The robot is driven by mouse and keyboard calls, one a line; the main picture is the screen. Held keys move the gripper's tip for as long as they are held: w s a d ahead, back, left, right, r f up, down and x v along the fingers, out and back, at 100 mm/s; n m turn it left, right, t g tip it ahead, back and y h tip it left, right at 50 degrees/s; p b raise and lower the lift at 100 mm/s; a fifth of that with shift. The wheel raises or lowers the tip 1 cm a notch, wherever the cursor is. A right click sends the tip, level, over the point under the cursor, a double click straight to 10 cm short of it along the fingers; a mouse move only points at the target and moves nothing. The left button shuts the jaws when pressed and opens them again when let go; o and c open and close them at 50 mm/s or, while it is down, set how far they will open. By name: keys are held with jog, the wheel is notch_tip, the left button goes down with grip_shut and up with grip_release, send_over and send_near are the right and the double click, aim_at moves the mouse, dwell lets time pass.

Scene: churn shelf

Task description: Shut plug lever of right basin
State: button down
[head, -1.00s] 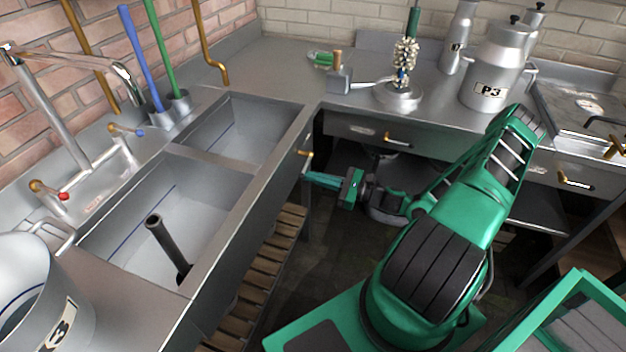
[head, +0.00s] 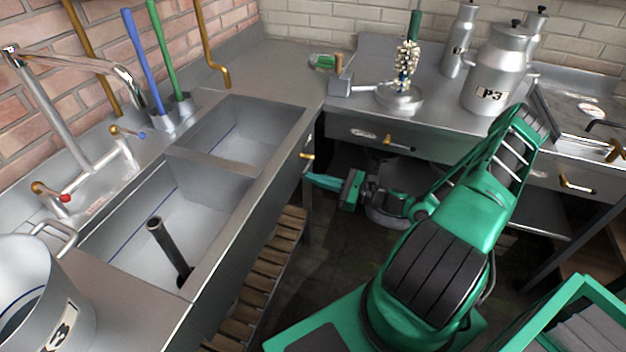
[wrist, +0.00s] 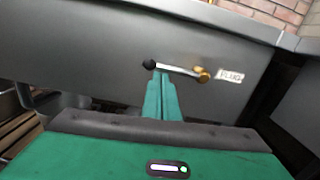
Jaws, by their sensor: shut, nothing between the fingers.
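The plug lever (wrist: 178,69) sits on the grey front panel under the right basin (head: 240,125), the one nearer the corner. In the wrist view it lies nearly level, with a black knob (wrist: 149,64) at its left end and a brass pivot (wrist: 203,75) at its right, beside a "PLUG" label (wrist: 230,76). In the head view its brass part (head: 307,156) shows small. My gripper (wrist: 157,76) is shut and empty. Its green fingertips are just below the rod, close to the knob; I cannot tell whether they touch. It also shows in the head view (head: 308,178).
The left basin (head: 140,215) holds a dark upright pipe (head: 170,250). A slatted wooden shelf (head: 265,275) lies below the sink. Drawers with brass handles (head: 400,142) line the back counter, close to my arm. A milk churn (head: 493,75) stands on that counter.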

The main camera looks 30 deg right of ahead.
jog(key=s+d+f, duration=0.4)
jog(key=s+d, duration=0.3)
jog(key=s, duration=0.1)
jog(key=shift+f, duration=0.25)
jog(key=shift+s+a, duration=0.1)
dwell(0.5)
jog(key=s+a+r+n+g+h, duration=0.1)
jog(key=s+r+n+g+h, duration=0.5)
jog(key=s+r+n, duration=0.4)
jog(key=s+a+r+n+g+h, duration=0.1)
jog(key=s+r+n+g+h, duration=0.4)
jog(key=r, duration=1.5)
jog(key=s+n+g, duration=0.3)
jog(key=s+n, duration=0.2)
jog(key=s, duration=0.2)
jog(key=shift+s+a+h, duration=0.15)
jog(key=shift+s+h, duration=0.25)
